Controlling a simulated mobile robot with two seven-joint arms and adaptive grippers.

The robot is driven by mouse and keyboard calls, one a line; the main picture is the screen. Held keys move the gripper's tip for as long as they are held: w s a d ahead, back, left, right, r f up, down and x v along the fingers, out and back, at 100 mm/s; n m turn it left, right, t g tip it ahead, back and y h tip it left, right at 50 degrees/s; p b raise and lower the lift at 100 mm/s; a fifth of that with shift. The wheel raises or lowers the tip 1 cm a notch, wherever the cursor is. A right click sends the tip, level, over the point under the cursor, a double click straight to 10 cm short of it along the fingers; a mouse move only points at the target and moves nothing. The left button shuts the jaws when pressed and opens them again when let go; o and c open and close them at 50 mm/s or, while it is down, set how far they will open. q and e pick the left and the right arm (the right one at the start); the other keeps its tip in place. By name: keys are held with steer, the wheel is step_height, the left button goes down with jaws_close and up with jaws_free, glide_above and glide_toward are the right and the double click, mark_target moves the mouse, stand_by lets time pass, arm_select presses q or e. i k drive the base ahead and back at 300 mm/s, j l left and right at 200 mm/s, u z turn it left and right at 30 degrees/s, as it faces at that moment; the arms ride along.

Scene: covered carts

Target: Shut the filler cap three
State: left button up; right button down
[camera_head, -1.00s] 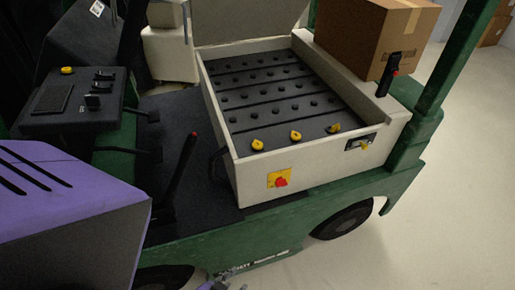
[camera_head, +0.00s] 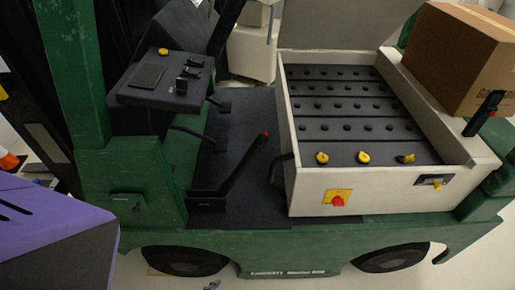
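A row of yellow filler caps lies along the near edge of the black battery top (camera_head: 350,128), inside a pale open box (camera_head: 305,198) on the green truck. The left cap (camera_head: 322,158) and the middle cap (camera_head: 364,157) look alike, rounded and yellow. The right cap (camera_head: 406,158) looks different, flatter and tilted with a dark part showing. It is too small to tell exactly how its lid sits. No gripper can be made out near the caps. A small grey piece shows at the bottom edge, and I cannot tell what it is.
The pale lid (camera_head: 335,24) stands raised behind the battery. A cardboard box (camera_head: 462,58) rests at the right. A red-tipped lever (camera_head: 250,155) and a control console (camera_head: 165,80) are left of the battery. A red knob (camera_head: 338,201) and a connector (camera_head: 434,181) are on the front wall.

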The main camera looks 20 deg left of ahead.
mark_target(410, 159)
steer(key=l+u, duration=0.2)
steer(key=u, duration=0.25)
steer(key=i+l+u, duration=0.1)
steer(key=l+u, duration=0.15)
steer(key=u, duration=0.2)
steer(key=l+u, duration=0.25)
steer(key=u, duration=0.2)
steer(key=l+u, duration=0.25)
steer(key=k+l+u, duration=0.25)
steer(key=l, duration=0.15)
steer(key=l+u, duration=0.3)
steer(key=k+l+u, duration=0.25)
steer(key=l, duration=0.25)
steer(key=k+l+u, duration=0.4)
steer(key=k+l, duration=0.85)
steer(key=l, duration=0.25)
steer(key=k+l, duration=0.2)
steer(key=l, duration=0.2)
steer(key=k+l, duration=0.15)
steer(key=l, duration=0.25)
